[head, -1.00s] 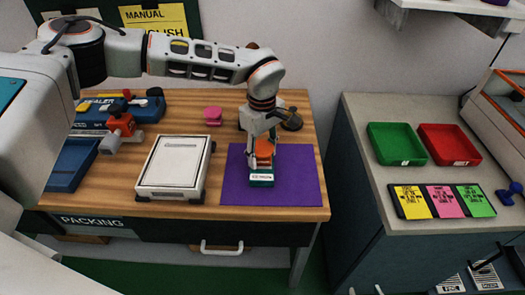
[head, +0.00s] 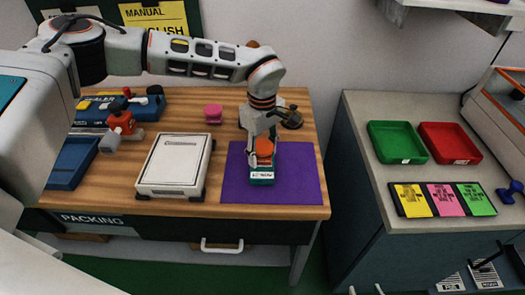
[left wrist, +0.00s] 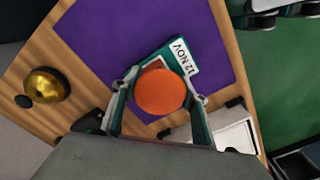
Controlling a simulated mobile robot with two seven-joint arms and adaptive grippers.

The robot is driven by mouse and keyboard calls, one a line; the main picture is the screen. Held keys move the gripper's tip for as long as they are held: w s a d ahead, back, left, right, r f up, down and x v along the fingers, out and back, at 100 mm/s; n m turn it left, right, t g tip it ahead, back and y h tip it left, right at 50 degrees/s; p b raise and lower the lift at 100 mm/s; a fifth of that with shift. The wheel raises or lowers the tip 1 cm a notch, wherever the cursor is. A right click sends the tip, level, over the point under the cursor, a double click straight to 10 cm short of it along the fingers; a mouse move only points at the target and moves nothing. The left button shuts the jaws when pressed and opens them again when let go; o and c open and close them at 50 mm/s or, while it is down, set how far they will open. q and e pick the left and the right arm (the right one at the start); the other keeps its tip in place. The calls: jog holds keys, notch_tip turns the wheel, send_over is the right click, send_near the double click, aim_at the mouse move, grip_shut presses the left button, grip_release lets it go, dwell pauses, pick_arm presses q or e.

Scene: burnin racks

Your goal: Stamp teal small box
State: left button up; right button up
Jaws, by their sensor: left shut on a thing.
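The teal small box (head: 262,181) lies on the purple mat (head: 300,185), with a white label on its front edge. In the left wrist view its label (left wrist: 182,56) reads "12 NOV". My left gripper (head: 263,153) is directly above the box, pointing down, shut on an orange round-topped stamp (head: 264,147). The orange top (left wrist: 160,92) sits between the fingers in the left wrist view and covers part of the box. The stamp's underside is hidden, so I cannot tell whether it touches the box. My right gripper is not in view.
A white-topped device (head: 174,166) stands left of the mat. A pink object (head: 213,113) and a dark round-based object (head: 290,117) are behind. A blue sealer (head: 125,105) is at the back left. Green (head: 397,142) and red (head: 449,143) trays sit on the right counter.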

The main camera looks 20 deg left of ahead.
aim_at(262, 146)
pick_arm(q)
jog(key=shift+f, duration=0.4)
dwell(1.0)
jog(key=shift+f, duration=0.1)
dwell(0.8)
jog(key=shift+r+p, duration=2)
jog(key=shift+r, duration=0.6)
jog(key=shift+r+p, duration=0.75)
jog(key=shift+r, duration=0.25)
